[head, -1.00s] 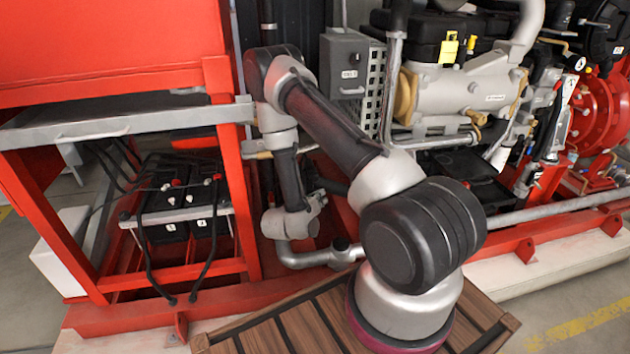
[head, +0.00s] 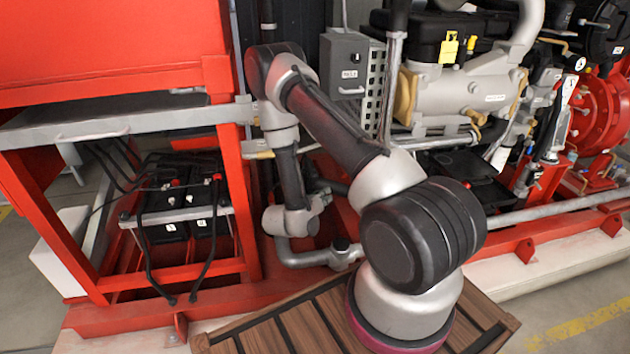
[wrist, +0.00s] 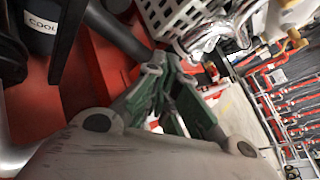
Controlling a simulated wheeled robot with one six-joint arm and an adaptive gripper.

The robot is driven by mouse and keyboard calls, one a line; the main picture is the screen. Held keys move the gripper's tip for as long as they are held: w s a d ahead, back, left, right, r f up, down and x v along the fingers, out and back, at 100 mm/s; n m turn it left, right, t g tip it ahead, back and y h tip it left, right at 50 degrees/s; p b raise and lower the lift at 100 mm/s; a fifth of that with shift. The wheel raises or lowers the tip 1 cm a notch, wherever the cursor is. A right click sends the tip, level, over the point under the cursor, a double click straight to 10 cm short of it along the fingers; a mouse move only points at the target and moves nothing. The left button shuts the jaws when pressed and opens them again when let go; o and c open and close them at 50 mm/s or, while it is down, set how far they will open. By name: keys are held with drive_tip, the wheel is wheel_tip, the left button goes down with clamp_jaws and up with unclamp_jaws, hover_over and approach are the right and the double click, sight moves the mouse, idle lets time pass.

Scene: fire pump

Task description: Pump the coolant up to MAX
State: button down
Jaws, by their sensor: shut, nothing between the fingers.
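My gripper (wrist: 166,70) shows in the wrist view, with its green-padded fingers drawn together and nothing between them. In the head view its fingers are hidden behind my own arm. A dark rounded part with a white label reading "COOL" (wrist: 42,24) is at the upper left of the wrist view, cut off by the picture edge and apart from the fingers. Its link to the coolant pump is not clear. No MAX mark or coolant level can be made out in either view.
A red frame (head: 240,190) with batteries (head: 185,205) stands at the left. A grey box (head: 345,65) and perforated plate (head: 375,90) are behind my arm. The engine (head: 460,95) is at the right. A grey pipe (head: 305,258) runs low near my wrist.

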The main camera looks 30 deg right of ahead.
drive_tip(key=s+d+r+m+g+h, duration=0.3)
drive_tip(key=s+d+r+m+g, duration=0.4)
drive_tip(key=s+d+g, duration=0.25)
drive_tip(key=s+d+r+m+g+y, duration=0.2)
drive_tip(key=s+r+m+g+y, duration=0.2)
drive_tip(key=s+m+g, duration=0.55)
drive_tip(key=s+a+r+m+g+y, duration=0.1)
drive_tip(key=s+a+r+m+y, duration=0.2)
drive_tip(key=s+a+m+y, duration=1.1)
drive_tip(key=w+a+f+m+t+y, duration=0.5)
drive_tip(key=w+a+m+t+y, duration=0.3)
drive_tip(key=w+a+t+y, duration=0.5)
drive_tip(key=w+d+f+m+t+h, duration=0.3)
drive_tip(key=w+d+f+m+t, duration=0.1)
drive_tip(key=w+d+m+t, duration=0.1)
drive_tip(key=w+d+f+m+t+h, duration=0.3)
drive_tip(key=w+d+m+t, duration=0.3)
drive_tip(key=w+d+t, duration=0.2)
drive_tip(key=w+f+t, duration=0.1)
drive_tip(key=w+t, duration=0.1)
drive_tip(key=w, duration=0.2)
drive_tip(key=shift+d, duration=0.15)
